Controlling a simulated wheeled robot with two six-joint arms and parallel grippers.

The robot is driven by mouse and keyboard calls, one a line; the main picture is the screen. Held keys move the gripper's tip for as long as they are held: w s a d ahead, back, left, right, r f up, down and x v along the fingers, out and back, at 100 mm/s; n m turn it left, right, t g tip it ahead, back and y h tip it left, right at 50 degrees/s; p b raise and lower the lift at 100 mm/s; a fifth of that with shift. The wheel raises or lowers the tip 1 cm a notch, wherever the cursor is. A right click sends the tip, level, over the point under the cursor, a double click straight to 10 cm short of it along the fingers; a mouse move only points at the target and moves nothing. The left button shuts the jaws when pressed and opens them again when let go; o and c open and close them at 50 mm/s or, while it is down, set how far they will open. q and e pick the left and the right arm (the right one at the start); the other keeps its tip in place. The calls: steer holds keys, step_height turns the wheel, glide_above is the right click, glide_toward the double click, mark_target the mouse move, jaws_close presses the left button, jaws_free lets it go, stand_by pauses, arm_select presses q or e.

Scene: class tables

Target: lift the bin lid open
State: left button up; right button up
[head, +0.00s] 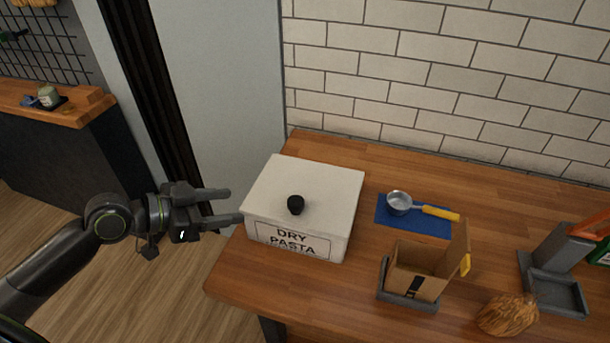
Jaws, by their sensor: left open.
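The white bin (342,247) stands at the left end of the wooden table, with "DRY PASTA" lettered on its front. Its flat white lid (320,185) lies closed on top. A black knob (295,205) sits on the lid near the front edge. My left gripper (236,205) is open and empty at the left of the bin, its fingers pointing right toward the bin's left side. The lower fingertip shows close to the bin's left edge; I cannot tell whether it touches. My right gripper is not in view.
A brick wall (450,75) is behind.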

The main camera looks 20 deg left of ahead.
mark_target(294, 201)
arm_select(q)
steer(key=shift+m, duration=0.3)
steer(key=p+x, duration=0.1)
steer(key=x, duration=0.4)
steer(key=d+r+p+x, duration=0.1)
steer(key=x, duration=0.5)
steer(key=s+d+p+x, duration=0.1)
steer(key=x, duration=0.5)
steer(key=shift+r+p, duration=0.15)
steer(key=shift+p, duration=0.2)
steer(key=shift+s, duration=0.1)
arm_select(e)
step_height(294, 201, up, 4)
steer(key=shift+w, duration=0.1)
arm_select(q)
jaws_close()
